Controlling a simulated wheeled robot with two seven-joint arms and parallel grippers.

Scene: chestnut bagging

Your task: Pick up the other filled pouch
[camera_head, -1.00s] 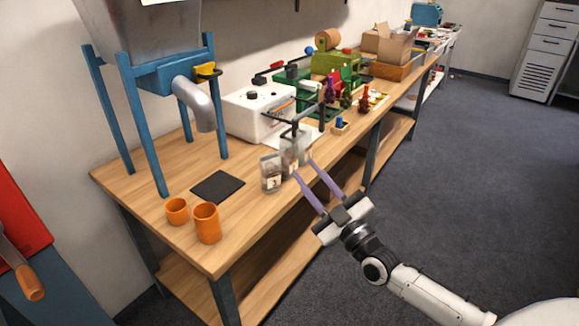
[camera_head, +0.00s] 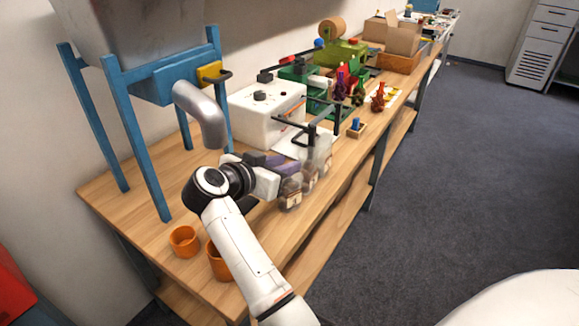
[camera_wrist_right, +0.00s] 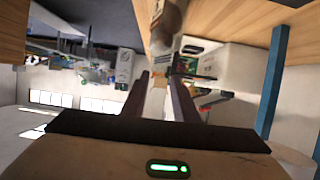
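Two clear pouches with brown contents stand close together at the bench's front edge. The nearer pouch (camera_head: 290,192) is lower left of the other pouch (camera_head: 315,160), which is partly hidden behind it and the gripper. My right gripper (camera_head: 291,165) reaches in from the left, its purple fingers lying level beside the pouches. In the right wrist view, the fingers (camera_wrist_right: 160,80) are apart, with a pouch (camera_wrist_right: 165,25) just beyond their tips; I see nothing clamped between them. My left gripper is not in view.
A white sealing machine (camera_head: 268,105) stands behind the pouches. A blue-framed hopper with a metal spout (camera_head: 200,115) is at left. Orange cups (camera_head: 184,241) stand near the front left, one partly behind my arm.

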